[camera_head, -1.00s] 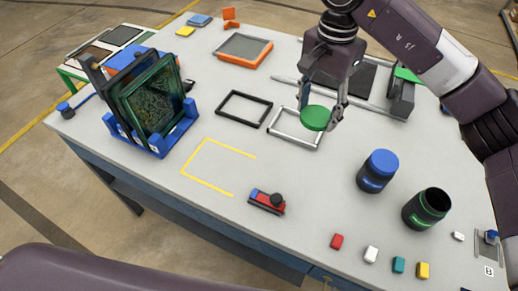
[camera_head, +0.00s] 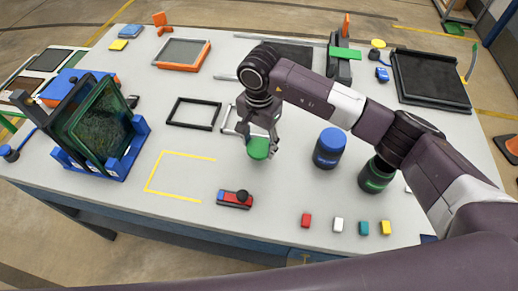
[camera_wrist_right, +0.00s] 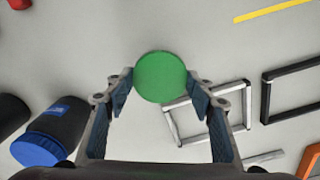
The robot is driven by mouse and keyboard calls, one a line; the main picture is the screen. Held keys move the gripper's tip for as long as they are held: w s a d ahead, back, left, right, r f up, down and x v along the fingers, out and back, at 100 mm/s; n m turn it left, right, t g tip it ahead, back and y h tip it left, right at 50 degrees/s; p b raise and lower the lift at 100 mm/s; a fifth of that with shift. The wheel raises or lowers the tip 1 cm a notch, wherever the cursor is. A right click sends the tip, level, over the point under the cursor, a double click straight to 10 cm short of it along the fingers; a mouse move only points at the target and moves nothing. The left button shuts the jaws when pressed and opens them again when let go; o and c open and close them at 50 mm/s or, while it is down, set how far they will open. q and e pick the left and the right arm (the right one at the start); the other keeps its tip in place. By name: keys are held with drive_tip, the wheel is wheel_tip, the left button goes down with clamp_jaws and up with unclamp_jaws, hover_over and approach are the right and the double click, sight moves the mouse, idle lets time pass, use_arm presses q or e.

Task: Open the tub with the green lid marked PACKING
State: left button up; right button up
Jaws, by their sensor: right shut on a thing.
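My right gripper (camera_head: 262,140) is shut on the round green lid (camera_head: 258,149) and holds it near the silver frame. In the right wrist view the green lid (camera_wrist_right: 160,77) sits between the two fingertips. The black tub with a green label (camera_head: 376,175) stands at the right of the table. My right arm partly covers its top now; its mouth showed open and dark earlier. The marking on its label is too small to read. My left gripper is not in view.
A black tub with a blue lid (camera_head: 329,147) stands beside the green-labelled tub. Several small coloured blocks lie near the front edge. A silver frame (camera_head: 229,121) and a black frame (camera_head: 193,114) lie left of the lid. The yellow-marked area (camera_head: 180,177) is clear.

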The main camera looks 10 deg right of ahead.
sight(259, 147)
wheel_tip(259, 147, down, 4)
drive_tip(key=shift+r+p, duration=0.25)
drive_tip(key=shift+p, duration=0.25)
drive_tip(key=shift+f, duration=0.3)
drive_tip(key=shift+f, duration=0.2)
drive_tip(key=o, duration=1.3)
drive_tip(key=shift+r, duration=0.1)
